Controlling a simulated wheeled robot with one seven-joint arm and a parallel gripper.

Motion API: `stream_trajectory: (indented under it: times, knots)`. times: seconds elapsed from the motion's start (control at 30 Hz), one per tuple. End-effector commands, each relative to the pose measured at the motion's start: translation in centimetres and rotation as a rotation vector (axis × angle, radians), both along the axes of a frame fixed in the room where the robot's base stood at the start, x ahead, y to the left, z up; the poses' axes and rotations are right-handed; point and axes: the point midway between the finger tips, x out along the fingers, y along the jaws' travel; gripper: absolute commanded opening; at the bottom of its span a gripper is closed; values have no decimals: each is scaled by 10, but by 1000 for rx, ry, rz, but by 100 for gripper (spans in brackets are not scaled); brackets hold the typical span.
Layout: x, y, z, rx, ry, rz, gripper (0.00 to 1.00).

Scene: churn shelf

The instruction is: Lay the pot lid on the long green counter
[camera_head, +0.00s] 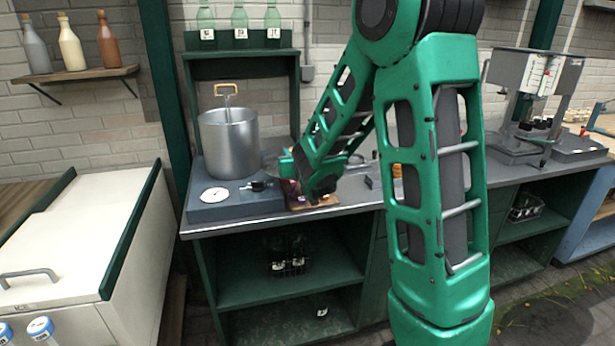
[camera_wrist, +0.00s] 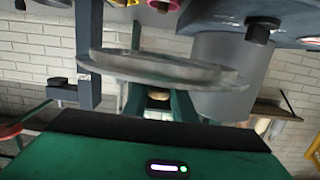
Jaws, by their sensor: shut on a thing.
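The pot lid (camera_wrist: 165,70) is a grey metal disc, seen nearly edge-on in the wrist view. My gripper (camera_wrist: 158,98) is shut on its small tan knob, and the disc is beyond the fingers. In the head view my green arm reaches down over the long green counter (camera_head: 338,206), which has a grey top and open shelves below. The gripper there is near the right side of the pot and mostly hidden by my arm. Only a sliver of grey disc shows beside it. I cannot tell the gap between lid and counter.
A tall metal pot (camera_head: 229,145) stands on a grey base with a dial (camera_head: 214,195) at the counter's left. A wooden board (camera_head: 318,203) with small items lies near the front edge. A grey machine (camera_head: 525,110) stands to the right. A white chest (camera_head: 85,240) is at the left.

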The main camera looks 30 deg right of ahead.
Motion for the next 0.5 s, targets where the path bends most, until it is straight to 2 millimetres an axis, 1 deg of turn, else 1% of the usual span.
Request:
stream_trajectory:
  times: [0.03,0.1,0.23,0.4,0.5]
  knots:
    - [1,-13,-6,0,1,-6,0]
    - [2,-27,-15,1,1,-8,0]
    - [5,-48,-27,2,-1,-7,0]
    - [7,-65,-38,0,-1,-4,0]
    - [8,-69,-41,-1,-2,-3,0]
